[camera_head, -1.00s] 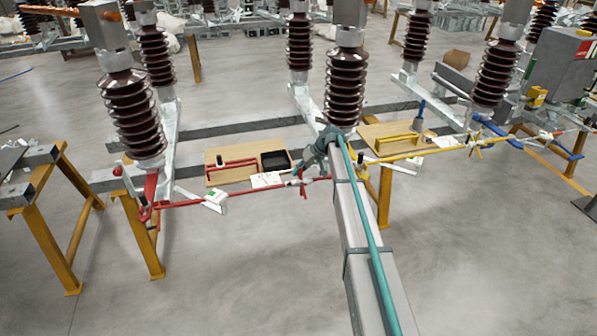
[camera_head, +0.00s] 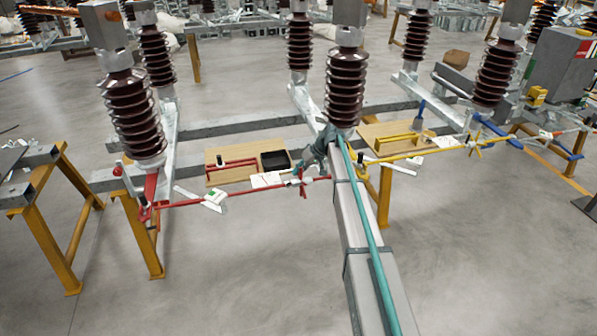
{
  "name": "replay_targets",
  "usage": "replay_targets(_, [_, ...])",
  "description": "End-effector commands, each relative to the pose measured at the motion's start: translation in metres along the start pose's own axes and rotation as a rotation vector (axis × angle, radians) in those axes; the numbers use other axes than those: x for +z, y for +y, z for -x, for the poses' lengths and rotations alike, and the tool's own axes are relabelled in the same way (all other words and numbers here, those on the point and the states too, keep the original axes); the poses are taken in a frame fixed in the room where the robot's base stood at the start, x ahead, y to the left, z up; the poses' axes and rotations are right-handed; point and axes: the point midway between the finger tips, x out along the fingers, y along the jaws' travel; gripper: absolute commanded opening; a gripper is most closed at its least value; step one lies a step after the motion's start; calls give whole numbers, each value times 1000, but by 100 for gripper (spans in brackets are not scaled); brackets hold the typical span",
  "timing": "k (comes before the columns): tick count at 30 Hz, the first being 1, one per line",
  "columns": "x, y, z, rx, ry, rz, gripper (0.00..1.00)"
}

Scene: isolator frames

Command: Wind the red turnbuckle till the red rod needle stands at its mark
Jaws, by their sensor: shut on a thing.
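The red rod (camera_head: 255,193) runs from a red lever (camera_head: 150,190) on the left to the middle of the picture. The red turnbuckle (camera_head: 303,187) with its cross-shaped arms sits near the rod's right end. My gripper (camera_head: 300,176) is at the turnbuckle and shut on it; the fingers are small and partly hidden by my wrist. A white gauge plate with a green patch (camera_head: 214,198) hangs on the rod at left of centre. The needle and its mark are too small to read.
A wooden board with a black tray (camera_head: 274,160) and a red handle (camera_head: 230,166) lies behind the rod. A yellow rod (camera_head: 420,152) with its own turnbuckle is to the right. Brown insulators (camera_head: 132,115) stand behind. The floor in front is clear.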

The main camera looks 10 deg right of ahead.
Motion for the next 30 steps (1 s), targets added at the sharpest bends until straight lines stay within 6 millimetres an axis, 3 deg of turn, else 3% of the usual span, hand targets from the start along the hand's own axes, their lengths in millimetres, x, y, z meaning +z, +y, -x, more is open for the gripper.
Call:
replay_targets(12, [-2,-1,1,0,2,5,0])
replay_targets(13, [-2,-1,1,0,2,5,16])
replay_targets(17, [-1,-1,1,0,2,3,37])
replay_targets(30, [0,0,8,0,1,1,37])
